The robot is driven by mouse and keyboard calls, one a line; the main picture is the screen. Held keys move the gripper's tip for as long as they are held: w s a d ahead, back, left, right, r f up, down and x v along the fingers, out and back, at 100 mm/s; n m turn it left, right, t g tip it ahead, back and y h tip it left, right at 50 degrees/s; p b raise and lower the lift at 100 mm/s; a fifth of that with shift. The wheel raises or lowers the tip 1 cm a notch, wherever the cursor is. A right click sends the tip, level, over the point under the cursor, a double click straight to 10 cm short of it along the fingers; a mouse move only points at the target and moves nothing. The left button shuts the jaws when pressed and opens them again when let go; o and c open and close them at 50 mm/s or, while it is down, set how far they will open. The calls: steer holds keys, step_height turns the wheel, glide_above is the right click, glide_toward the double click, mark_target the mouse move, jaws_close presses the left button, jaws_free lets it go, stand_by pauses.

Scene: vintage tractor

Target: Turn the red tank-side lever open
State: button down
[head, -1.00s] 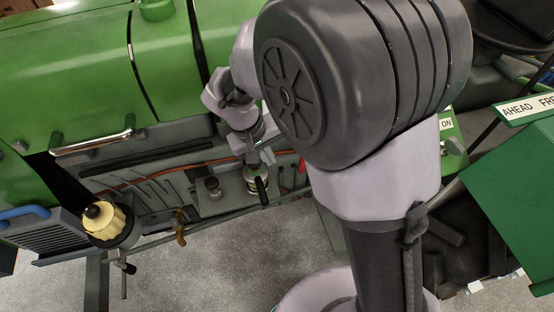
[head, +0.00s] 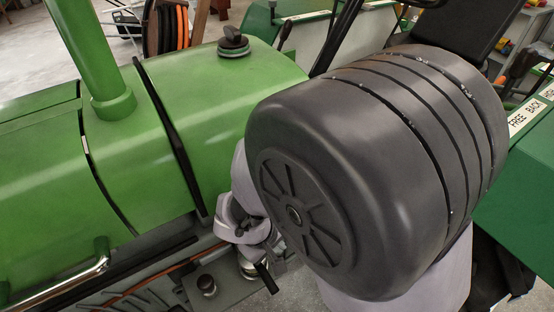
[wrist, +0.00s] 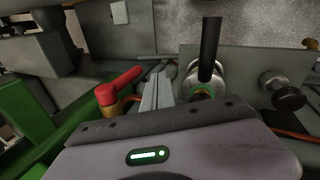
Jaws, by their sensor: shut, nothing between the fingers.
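The red lever (wrist: 120,84) shows in the wrist view, left of my gripper (wrist: 160,76). Its arm slants up and to the right from a round red hub, above a brass-coloured fitting. My gripper is shut and empty, its fingers pointing to the right of the lever. A small gap shows between fingers and lever in the picture; I cannot tell the depth between them. In the head view, my own arm covers the red lever and the fingertips.
A black-handled lever (wrist: 209,48) on a metal fitting stands close right of the fingers; it also shows in the head view (head: 266,278). A dark round knob (wrist: 283,91) lies farther right. The green tank (head: 225,85) rises beside my arm.

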steer(key=shift+w+d+f, duration=0.55)
steer(key=shift+w+d, duration=0.3)
steer(key=shift+w+d+f, duration=0.5)
steer(key=shift+w+d, duration=0.3)
steer(key=shift+w, duration=0.05)
steer(key=shift+b, duration=0.3)
steer(key=shift+w+d+f+b, duration=0.15)
steer(key=shift+w+d+b, duration=0.15)
steer(key=shift+d+b, duration=0.15)
steer(key=shift+a, duration=0.15)
